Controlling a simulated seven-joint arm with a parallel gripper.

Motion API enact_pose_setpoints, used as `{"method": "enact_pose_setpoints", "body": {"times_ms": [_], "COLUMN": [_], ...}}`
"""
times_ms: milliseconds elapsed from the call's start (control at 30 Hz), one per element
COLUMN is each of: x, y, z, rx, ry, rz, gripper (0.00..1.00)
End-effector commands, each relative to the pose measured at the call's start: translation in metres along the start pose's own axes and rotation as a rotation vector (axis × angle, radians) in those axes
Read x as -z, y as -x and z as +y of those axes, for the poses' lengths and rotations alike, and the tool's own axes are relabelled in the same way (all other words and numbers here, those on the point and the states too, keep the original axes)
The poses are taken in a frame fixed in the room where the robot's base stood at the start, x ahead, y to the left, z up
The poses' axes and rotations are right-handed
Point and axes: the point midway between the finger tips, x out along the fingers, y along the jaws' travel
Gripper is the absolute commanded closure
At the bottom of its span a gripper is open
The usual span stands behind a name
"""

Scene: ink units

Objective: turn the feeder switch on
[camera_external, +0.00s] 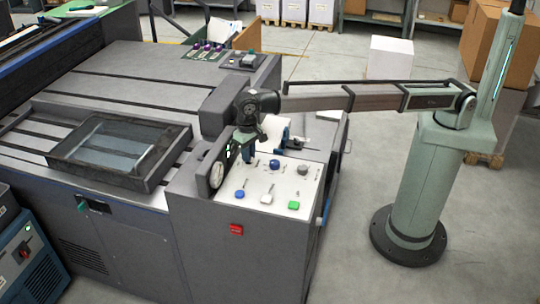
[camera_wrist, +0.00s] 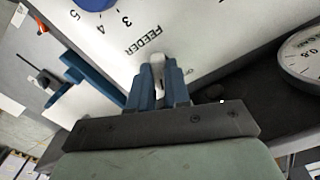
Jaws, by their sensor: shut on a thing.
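The control panel (camera_external: 284,184) is a pale slanted plate on the grey machine. In the wrist view, the feeder switch (camera_wrist: 157,60) is a small light-coloured lever beside the printed word FEEDER on the panel (camera_wrist: 205,30). My gripper (camera_wrist: 158,72) has its two blue fingers closed on the lever, one on each side. The switch's base is partly hidden by the fingers. In the external view my gripper (camera_external: 247,152) points down at the panel's upper left corner, and the switch itself is hidden there.
A round gauge (camera_external: 217,174) stands just left of my gripper; it also shows in the wrist view (camera_wrist: 306,57). A blue knob (camera_external: 275,164), blue (camera_external: 240,194), white (camera_external: 266,198) and green (camera_external: 293,205) buttons sit on the panel. A red button (camera_external: 236,229) is on the front.

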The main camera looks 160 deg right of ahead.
Motion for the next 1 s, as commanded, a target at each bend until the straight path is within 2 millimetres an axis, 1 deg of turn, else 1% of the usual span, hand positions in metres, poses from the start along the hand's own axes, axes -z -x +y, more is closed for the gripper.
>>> {"method": "enact_pose_setpoints", "body": {"times_ms": [300, 767, 800, 1000], "x": [-0.0001, -0.0001, -0.0001, 0.0], "y": [0.0003, 0.0003, 0.0003, 0.0002], "z": [-0.0002, -0.0003, -0.0003, -0.0002], "rx": [0.001, 0.001, 0.001, 0.001], "ry": [-0.098, -0.112, -0.112, -0.111], "rz": [0.0, 0.0, 0.0, 0.0], "gripper": [1.0, 1.0, 0.82, 0.63]}}
